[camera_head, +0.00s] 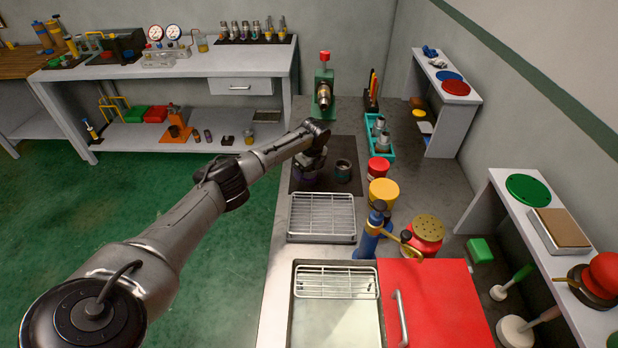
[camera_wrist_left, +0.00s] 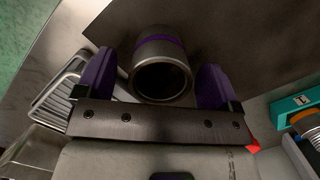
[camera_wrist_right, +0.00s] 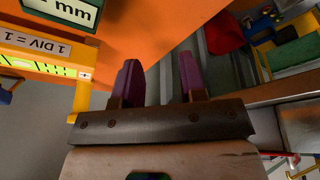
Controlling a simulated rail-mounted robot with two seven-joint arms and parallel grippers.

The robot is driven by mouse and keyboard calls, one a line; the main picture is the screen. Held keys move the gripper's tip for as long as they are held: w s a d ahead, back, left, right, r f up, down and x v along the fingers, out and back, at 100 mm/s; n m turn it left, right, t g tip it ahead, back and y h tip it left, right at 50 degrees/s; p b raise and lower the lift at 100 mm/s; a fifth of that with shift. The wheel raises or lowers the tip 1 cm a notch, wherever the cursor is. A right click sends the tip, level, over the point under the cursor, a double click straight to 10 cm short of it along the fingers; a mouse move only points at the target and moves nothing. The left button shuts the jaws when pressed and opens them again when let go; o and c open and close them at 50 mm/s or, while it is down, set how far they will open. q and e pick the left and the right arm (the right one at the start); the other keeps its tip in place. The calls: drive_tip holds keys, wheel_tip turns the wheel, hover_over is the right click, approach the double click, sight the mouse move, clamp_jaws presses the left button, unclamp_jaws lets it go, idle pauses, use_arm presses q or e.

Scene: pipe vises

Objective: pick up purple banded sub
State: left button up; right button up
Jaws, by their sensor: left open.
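The purple banded sub (camera_wrist_left: 162,52) is a grey metal cylinder with a purple band near its far end and a dark open bore facing the camera. In the left wrist view it stands between the two purple-padded fingers of my left gripper (camera_wrist_left: 155,78), with a gap on each side. The fingers are open. In the head view my left gripper (camera_head: 309,168) is over the dark mat (camera_head: 325,148) and hides most of the sub. A second sub (camera_head: 343,170) with a teal band stands just right of it. My right gripper (camera_wrist_right: 159,75) is open and empty.
A wire rack (camera_head: 322,217) lies in front of the mat. A green vise (camera_head: 323,92) stands behind it. A teal tray (camera_head: 381,150), a red container (camera_head: 379,169) and a yellow-topped container (camera_head: 383,191) stand to the right. An orange surface (camera_wrist_right: 150,35) is near my right gripper.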

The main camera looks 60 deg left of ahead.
use_arm(q)
drive_tip(key=shift+a+f, duration=0.1)
drive_tip(key=shift+f, duration=0.95)
drive_tip(key=shift+c, duration=0.2)
drive_tip(key=c, duration=1.1)
drive_tip(key=shift+r, duration=0.15)
